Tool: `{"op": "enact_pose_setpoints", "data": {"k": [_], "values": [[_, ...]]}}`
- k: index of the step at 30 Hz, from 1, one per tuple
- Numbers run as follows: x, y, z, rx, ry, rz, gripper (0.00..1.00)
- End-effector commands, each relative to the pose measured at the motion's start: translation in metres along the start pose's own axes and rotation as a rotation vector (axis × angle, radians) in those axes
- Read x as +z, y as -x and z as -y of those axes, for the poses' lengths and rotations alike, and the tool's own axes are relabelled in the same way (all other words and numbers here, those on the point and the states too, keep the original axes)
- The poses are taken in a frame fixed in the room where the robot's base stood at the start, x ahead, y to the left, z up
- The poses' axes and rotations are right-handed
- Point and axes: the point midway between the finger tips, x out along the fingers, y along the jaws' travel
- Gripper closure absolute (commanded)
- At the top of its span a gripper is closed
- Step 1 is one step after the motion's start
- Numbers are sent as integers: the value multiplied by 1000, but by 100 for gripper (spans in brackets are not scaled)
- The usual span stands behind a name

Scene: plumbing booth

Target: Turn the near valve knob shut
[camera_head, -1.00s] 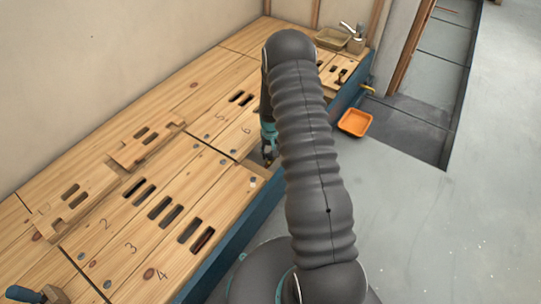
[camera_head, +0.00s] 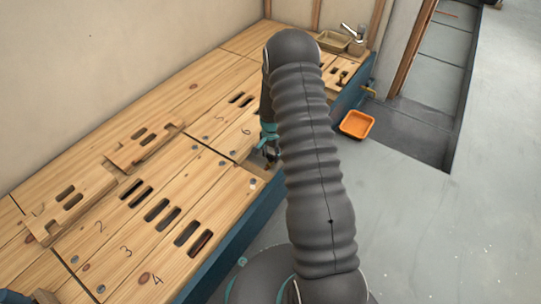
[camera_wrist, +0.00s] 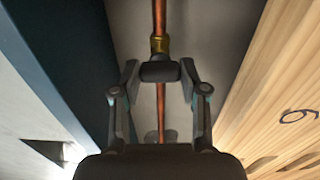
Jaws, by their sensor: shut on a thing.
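In the wrist view a dark valve knob (camera_wrist: 160,72) sits between the fingertips of my gripper (camera_wrist: 160,76). The fingers touch it from both sides and are shut on it. A brass valve body (camera_wrist: 159,45) is just beyond the knob, on a vertical copper pipe (camera_wrist: 159,15). In the head view my gripper (camera_head: 270,152) reaches down into an opening at the bench's front edge, partly hidden by my arm. The knob cannot be made out there.
The wooden bench (camera_head: 165,185) has numbered slotted panels; its board (camera_wrist: 275,85) is close on the right in the wrist view. A blue wall (camera_wrist: 75,60) is close on the left. An orange tray (camera_head: 356,124) lies on the floor, with clear floor around it.

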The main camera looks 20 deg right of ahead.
Motion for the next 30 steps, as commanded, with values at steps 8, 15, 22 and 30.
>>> {"op": "enact_pose_setpoints", "data": {"k": [8, 15, 22, 30], "values": [[0, 0, -1, 1, -40, 0, 91], [-1, 0, -2, 1, -43, 1, 91], [0, 0, -1, 1, -42, 1, 31], [1, 0, 1, 0, -37, 0, 31]]}}
